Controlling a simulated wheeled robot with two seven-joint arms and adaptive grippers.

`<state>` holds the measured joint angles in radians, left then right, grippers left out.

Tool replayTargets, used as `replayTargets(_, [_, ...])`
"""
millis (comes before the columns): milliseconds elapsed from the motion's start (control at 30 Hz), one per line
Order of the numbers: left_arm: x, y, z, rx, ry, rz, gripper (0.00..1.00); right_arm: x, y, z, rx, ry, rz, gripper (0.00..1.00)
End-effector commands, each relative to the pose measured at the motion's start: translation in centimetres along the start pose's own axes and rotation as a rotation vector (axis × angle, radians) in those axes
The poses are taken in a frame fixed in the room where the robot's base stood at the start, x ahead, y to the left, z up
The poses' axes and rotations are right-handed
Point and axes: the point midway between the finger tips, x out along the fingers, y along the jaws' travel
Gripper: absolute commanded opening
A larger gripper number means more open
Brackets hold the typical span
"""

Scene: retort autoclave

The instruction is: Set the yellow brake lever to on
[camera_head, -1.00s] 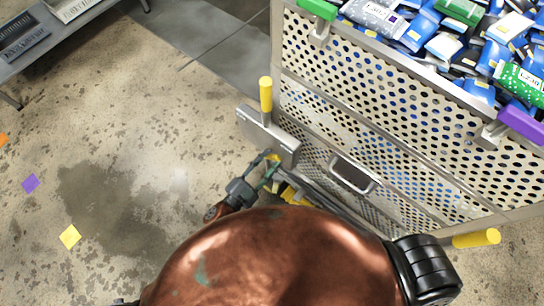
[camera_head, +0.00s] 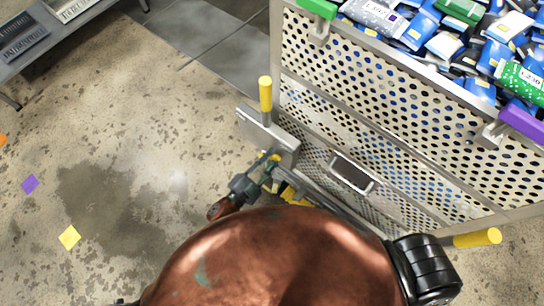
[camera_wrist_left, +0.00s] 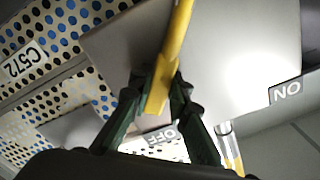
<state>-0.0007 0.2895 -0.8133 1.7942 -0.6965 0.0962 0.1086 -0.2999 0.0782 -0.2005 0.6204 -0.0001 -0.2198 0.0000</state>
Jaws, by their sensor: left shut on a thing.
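The yellow brake lever (camera_wrist_left: 172,62) runs down from the top of the left wrist view, in front of a grey plate (camera_wrist_left: 225,45). My left gripper (camera_wrist_left: 157,98) is shut on the lever, a dark green finger on each side of it. An ON label (camera_wrist_left: 287,91) is on the right of the plate and an OFF label (camera_wrist_left: 162,137) is below the lever's end; both appear upside down. In the head view my left gripper (camera_head: 270,172) is low beside the cart, with a bit of yellow at its fingers; my arm partly hides this spot. My right gripper is out of view.
A perforated cart basket (camera_head: 400,105) full of packets stands at the right. Yellow handles stick out at its near left (camera_head: 265,95) and lower right (camera_head: 477,238). A grey bench (camera_head: 55,45) is at the upper left.

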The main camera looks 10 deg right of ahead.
Motion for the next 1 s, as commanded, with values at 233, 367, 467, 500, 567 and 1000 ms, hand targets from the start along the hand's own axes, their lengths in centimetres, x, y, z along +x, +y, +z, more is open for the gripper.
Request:
replayTargets(233, [0.0,0.0,0.0,0.0,0.0,0.001,0.0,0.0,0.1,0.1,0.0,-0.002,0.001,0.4])
replayTargets(367, [0.0,0.1,0.0,0.0,0.0,0.001,0.0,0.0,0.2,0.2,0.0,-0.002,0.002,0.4])
replayTargets(467, [0.0,-0.1,0.0,-0.006,-0.001,0.001,0.0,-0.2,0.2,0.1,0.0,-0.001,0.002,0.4])
replayTargets(500, [0.0,-0.2,-0.1,-0.016,0.0,0.001,0.0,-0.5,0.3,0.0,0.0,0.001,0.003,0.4])
replayTargets(567, [0.0,-0.6,-0.3,-0.043,0.001,0.001,0.0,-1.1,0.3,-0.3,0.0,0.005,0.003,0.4])
replayTargets(1000, [0.0,-2.1,0.2,-0.25,0.0,0.0,0.0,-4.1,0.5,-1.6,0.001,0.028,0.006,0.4])
